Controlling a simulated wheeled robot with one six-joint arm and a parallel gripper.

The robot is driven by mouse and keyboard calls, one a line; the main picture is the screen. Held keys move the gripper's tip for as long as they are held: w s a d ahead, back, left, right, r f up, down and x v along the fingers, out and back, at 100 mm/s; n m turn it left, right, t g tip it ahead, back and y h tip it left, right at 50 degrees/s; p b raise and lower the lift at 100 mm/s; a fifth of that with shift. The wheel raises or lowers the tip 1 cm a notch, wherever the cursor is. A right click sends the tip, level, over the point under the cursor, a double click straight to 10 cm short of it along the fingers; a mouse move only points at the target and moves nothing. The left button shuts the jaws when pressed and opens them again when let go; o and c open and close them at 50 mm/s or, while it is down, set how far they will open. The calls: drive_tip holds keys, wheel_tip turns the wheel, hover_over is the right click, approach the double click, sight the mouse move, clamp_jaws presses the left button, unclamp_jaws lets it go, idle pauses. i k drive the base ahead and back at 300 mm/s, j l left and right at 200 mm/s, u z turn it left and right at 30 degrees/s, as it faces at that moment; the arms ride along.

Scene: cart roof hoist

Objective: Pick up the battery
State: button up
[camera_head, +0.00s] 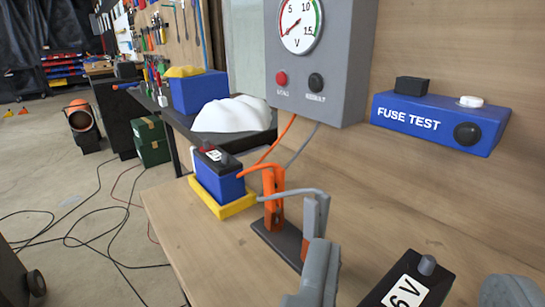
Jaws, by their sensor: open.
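A black battery (405,286) with a white "6 V" label and a grey terminal stands on the wooden bench at the bottom right; its lower part is cut off by the picture edge. My gripper (415,283) is open, with one grey finger on the left of this battery and one on the right. I cannot tell whether either finger touches it. A blue block with a black top (219,174), perhaps another battery, sits on a yellow tray (232,206) at the bench's far left edge.
An orange clip (273,193) and a grey clip (314,220), wired to the voltmeter box (322,60), stand on a dark base (277,244) left of my gripper. A blue fuse test box (440,122) is on the back panel. Bare bench (215,250) lies left.

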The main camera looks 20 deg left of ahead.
sight(216, 170)
drive_tip(key=k+j, duration=0.2)
drive_tip(key=k, duration=0.3)
drive_tip(key=k+j+z, duration=0.1)
drive_tip(key=k, duration=0.4)
drive_tip(key=k+j, duration=0.2)
drive_tip(key=k, duration=0.3)
drive_tip(key=i+j, duration=0.25)
drive_tip(key=i, duration=0.3)
drive_tip(key=i+j+u, duration=0.1)
drive_tip(key=i+j, duration=0.15)
drive_tip(key=i, duration=0.35)
drive_tip(key=i+j+u, duration=0.1)
drive_tip(key=i, duration=0.45)
drive_tip(key=j, duration=0.1)
